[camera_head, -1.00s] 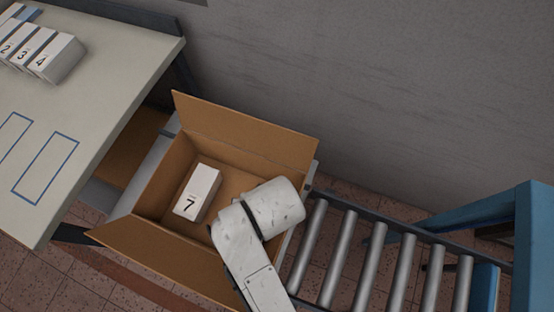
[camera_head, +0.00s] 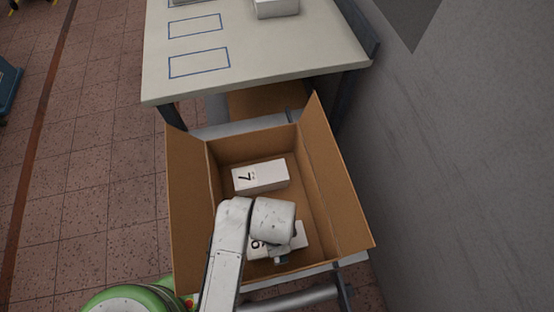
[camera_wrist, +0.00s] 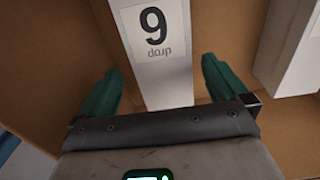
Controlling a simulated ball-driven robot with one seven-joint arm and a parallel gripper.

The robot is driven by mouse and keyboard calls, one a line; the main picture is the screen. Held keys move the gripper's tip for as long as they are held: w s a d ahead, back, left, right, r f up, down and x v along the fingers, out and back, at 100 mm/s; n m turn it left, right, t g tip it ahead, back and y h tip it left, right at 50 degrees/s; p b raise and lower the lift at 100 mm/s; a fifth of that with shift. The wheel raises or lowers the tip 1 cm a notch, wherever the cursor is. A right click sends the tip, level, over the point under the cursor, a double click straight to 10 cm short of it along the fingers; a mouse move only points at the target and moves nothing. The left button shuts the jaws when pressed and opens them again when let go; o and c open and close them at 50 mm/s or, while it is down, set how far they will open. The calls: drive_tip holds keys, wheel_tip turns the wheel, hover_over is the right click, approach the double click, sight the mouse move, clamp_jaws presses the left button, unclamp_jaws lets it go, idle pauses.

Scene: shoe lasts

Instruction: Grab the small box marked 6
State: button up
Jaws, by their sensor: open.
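The small white box marked 6 (camera_head: 298,240) lies in the open cardboard carton, partly hidden under my arm in the head view. In the wrist view this box (camera_wrist: 163,85) runs between my fingers, its label turned so the digit looks like a 9. My gripper (camera_wrist: 160,66) is open, with one green finger on each side of the box. I cannot tell whether the fingers reach down beside its sides or hover above it. In the head view only a bit of the gripper (camera_head: 281,259) shows below my wrist.
A white box marked 7 (camera_head: 262,177) lies in the same carton, just beyond the 6 box. The carton (camera_head: 188,200) has raised flaps around it. A table (camera_head: 260,62) with blue outlines stands behind it. A grey wall is at the right.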

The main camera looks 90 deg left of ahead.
drive_tip(key=shift+a+f, duration=0.15)
drive_tip(key=shift+f, duration=2.85)
drive_tip(key=c, duration=1.1)
